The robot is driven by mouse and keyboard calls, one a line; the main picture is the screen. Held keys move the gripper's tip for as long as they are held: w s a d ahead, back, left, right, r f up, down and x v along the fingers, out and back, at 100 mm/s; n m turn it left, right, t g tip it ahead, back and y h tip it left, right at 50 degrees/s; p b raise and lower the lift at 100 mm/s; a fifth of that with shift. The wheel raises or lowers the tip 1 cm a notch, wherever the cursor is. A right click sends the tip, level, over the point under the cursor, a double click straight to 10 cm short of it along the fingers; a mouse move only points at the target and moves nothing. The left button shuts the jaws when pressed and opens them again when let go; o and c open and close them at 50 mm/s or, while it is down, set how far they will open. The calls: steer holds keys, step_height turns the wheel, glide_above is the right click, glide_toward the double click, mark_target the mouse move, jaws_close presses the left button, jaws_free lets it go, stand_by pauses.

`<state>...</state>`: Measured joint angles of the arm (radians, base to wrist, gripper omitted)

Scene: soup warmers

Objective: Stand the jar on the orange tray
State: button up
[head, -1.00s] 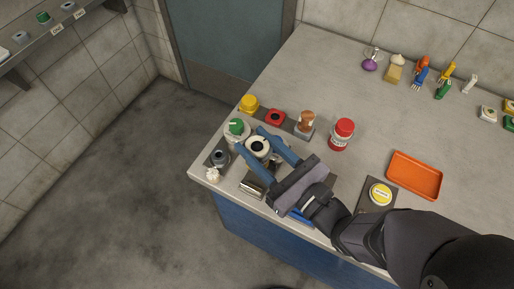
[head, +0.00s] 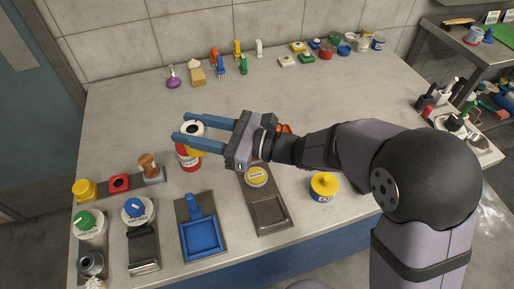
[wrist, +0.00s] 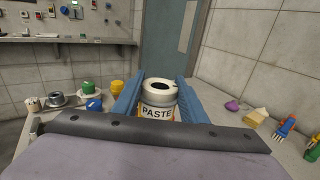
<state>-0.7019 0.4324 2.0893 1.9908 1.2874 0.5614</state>
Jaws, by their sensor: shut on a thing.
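My gripper (head: 182,126) is shut on a white jar (wrist: 157,100) marked PASTE, with a dark round opening on top. In the wrist view the jar is upright between the blue fingers. The orange tray (head: 284,128) is almost all hidden behind my gripper and arm; only a small orange bit shows, to the right of the jar.
Small tools line the back. The counter's middle-back is clear.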

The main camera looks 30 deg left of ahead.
steer(key=w+d+m+t+b, duration=0.15)
steer(key=w+d, duration=0.45)
steer(key=w, duration=0.6)
steer(key=m+t+b, duration=0.1)
steer(key=t+b, duration=0.2)
glide_above(281, 125)
steer(key=s+d, duration=0.2)
steer(key=s, duration=0.3)
steer(key=shift+a+f, duration=0.15)
steer(key=shift+f, duration=5.25)
steer(key=shift+f, duration=0.15)
steer(key=o, duration=1.3)
steer(key=shift+c, duration=0.2)
steer(key=d, duration=1.2)
steer(key=shift+s+b, duration=0.3)
